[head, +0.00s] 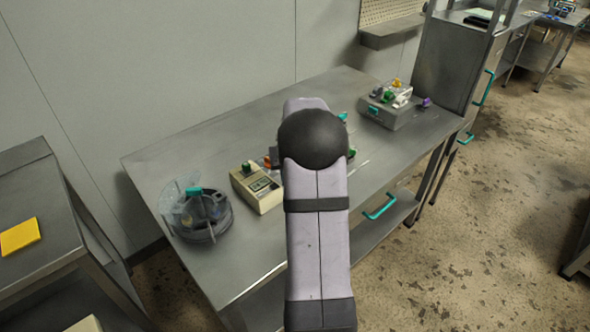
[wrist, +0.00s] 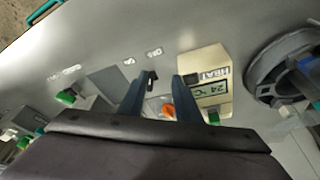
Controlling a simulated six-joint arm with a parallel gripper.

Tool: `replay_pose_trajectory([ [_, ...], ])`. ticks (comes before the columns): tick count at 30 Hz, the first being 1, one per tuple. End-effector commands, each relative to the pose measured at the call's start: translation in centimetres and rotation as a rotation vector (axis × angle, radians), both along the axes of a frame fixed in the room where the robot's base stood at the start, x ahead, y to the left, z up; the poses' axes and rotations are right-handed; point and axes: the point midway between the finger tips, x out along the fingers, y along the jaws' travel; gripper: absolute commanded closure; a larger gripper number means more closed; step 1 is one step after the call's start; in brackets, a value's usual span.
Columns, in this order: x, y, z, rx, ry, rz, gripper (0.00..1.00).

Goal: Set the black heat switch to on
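In the wrist view a beige unit with upside-down HEAT lettering and a 24 °C display (wrist: 213,82) lies just right of my fingers. A small black piece, apparently the black heat switch (wrist: 191,78), sits beside the lettering, close to the right fingertip; its setting is too small to tell. My gripper (wrist: 163,77) has its two fingers apart with nothing held between them. A dark slim part (wrist: 152,80) shows by the left fingertip. In the head view the beige unit (head: 257,188) stands on the steel table, and my arm hides the gripper.
A round grey vessel with a clear lid (head: 203,218) stands left of the beige unit. A grey box with coloured controls (head: 390,106) stands at the table's far right. An orange part (wrist: 168,110) and a green knob (wrist: 66,97) show near my fingers. The steel table's (head: 150,166) back left is clear.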

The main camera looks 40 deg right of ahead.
Motion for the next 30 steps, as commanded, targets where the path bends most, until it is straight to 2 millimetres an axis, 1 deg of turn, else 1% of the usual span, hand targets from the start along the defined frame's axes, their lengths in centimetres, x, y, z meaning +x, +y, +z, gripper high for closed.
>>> replay_pose_trajectory([
  [1,0.5,-1.1,0.2,-0.005,-0.021,0.006,0.70],
  [3,1.1,-2.1,0.3,-0.012,-0.046,0.017,0.70],
  [6,1.6,-3.1,0.4,-0.022,-0.069,0.025,0.70],
  [12,1.8,-3.4,0.3,-0.026,-0.076,0.031,0.70],
  [16,2.0,-3.4,-0.2,-0.025,-0.075,0.031,0.70],
  [20,2.4,-3.6,-1.2,-0.024,-0.075,0.032,0.70],
  [30,3.7,-4.3,-4.8,-0.024,-0.075,0.031,0.70],
])
